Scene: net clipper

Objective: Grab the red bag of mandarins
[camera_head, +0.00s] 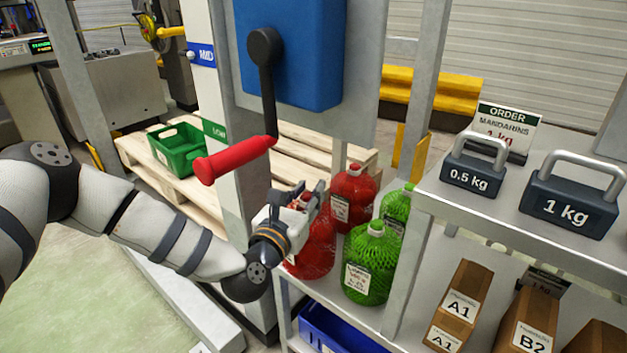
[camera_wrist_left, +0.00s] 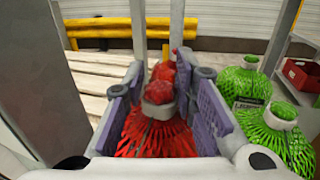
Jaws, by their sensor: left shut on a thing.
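Two red net bags stand on the metal shelf. The front red bag (camera_head: 314,252) is partly hidden by my left gripper (camera_head: 308,200); the rear red bag (camera_head: 352,197) stands just behind it, with a white label. My left gripper is at the top of the front red bag and shut on it. In the left wrist view, the purple-padded fingers of my left gripper (camera_wrist_left: 163,112) sit on both sides of the red bag's neck, and its red net (camera_wrist_left: 155,140) spreads out below. The bag is upright; I cannot tell whether it is lifted. My right gripper is not in view.
Two green net bags (camera_head: 370,268) stand close on the right, also in the left wrist view (camera_wrist_left: 290,138). A red crank handle (camera_head: 235,160) hangs above my left wrist. A shelf post (camera_head: 408,270) and weights (camera_head: 570,205) are to the right. A blue crate (camera_head: 335,335) sits below.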

